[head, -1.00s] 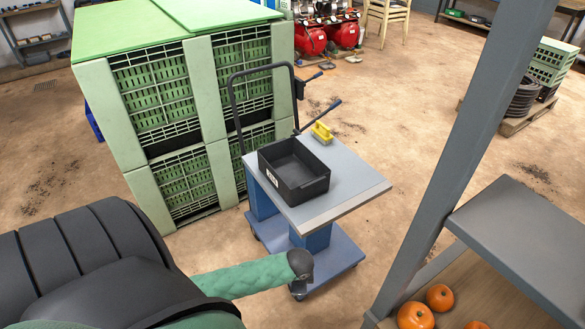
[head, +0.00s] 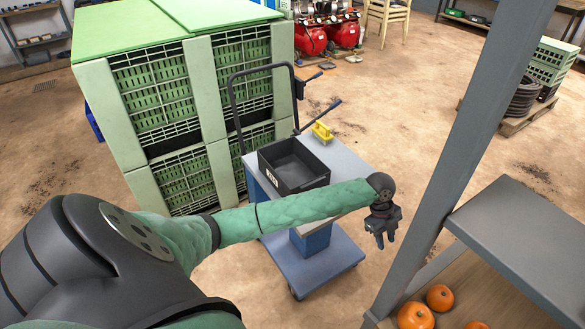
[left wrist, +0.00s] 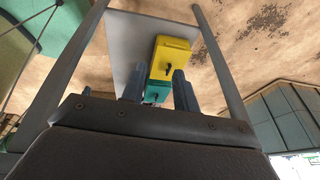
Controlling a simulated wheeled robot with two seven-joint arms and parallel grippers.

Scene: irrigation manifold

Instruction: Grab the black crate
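The black crate (head: 284,160) is an open, empty-looking box with a white label, sitting upright on the grey top of a blue cart (head: 342,150). My left forearm passes in front of the crate's near lower side and hides part of it. My left gripper (head: 386,238) hangs pointing down, right of the crate and past the cart's right edge, apart from the crate. The crate cannot be made out in that view. My right gripper is not in view.
Tall green bins (head: 205,110) stand close on the left. A grey post (head: 460,140) and a shelf (head: 525,235) with orange pumpkins (head: 439,297) are at right. Bare floor lies behind the cart.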

